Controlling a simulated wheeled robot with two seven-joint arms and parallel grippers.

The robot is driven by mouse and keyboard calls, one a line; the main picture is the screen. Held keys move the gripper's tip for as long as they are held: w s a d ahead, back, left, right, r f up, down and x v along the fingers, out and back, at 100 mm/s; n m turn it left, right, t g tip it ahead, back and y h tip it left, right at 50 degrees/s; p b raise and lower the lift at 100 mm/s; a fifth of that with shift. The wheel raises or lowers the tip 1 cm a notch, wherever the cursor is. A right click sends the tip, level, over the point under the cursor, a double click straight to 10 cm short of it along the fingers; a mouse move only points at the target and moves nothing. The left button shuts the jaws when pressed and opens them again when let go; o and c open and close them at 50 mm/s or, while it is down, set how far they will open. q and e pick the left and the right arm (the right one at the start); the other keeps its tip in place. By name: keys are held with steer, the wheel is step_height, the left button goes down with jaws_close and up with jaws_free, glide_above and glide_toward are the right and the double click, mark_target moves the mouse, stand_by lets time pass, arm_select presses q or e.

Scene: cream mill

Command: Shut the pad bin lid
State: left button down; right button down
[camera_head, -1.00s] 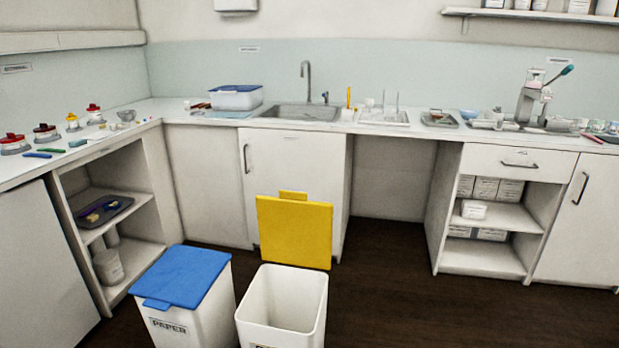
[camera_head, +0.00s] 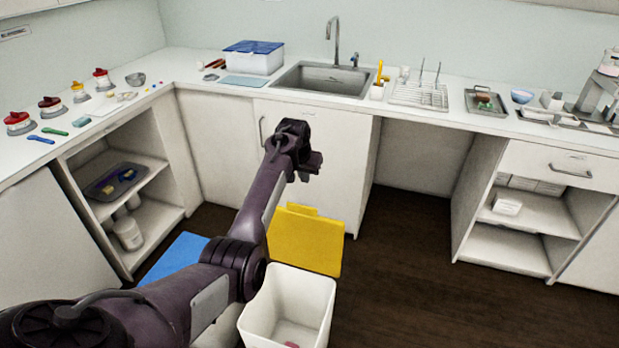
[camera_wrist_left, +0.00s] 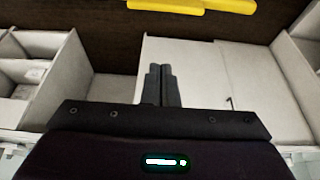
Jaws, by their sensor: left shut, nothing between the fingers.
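The pad bin (camera_head: 288,308) is the white open bin at the bottom middle of the head view. Its yellow lid (camera_head: 308,243) stands up open at the bin's far side, with a tab on its top edge. A pinkish item lies inside the bin. My left gripper (camera_head: 310,172) is above and beyond the lid, in front of the sink cabinet, apart from the lid. In the left wrist view its fingers (camera_wrist_left: 161,84) are together and empty, and the yellow lid's edge (camera_wrist_left: 190,6) shows at the top. My right gripper is in neither view.
The blue-lidded paper bin (camera_head: 172,258) stands left of the pad bin, largely hidden by my left arm. The sink cabinet (camera_head: 335,150) is behind the lid. An open shelf unit (camera_head: 150,213) is at the left. Dark floor (camera_head: 420,260) is clear to the right.

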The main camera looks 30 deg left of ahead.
arm_select(q)
steer(key=d+b+x, duration=0.1)
steer(key=b+x, duration=0.2)
steer(key=x, duration=0.6)
steer(key=shift+s+p, duration=2)
steer(key=shift+p, duration=0.55)
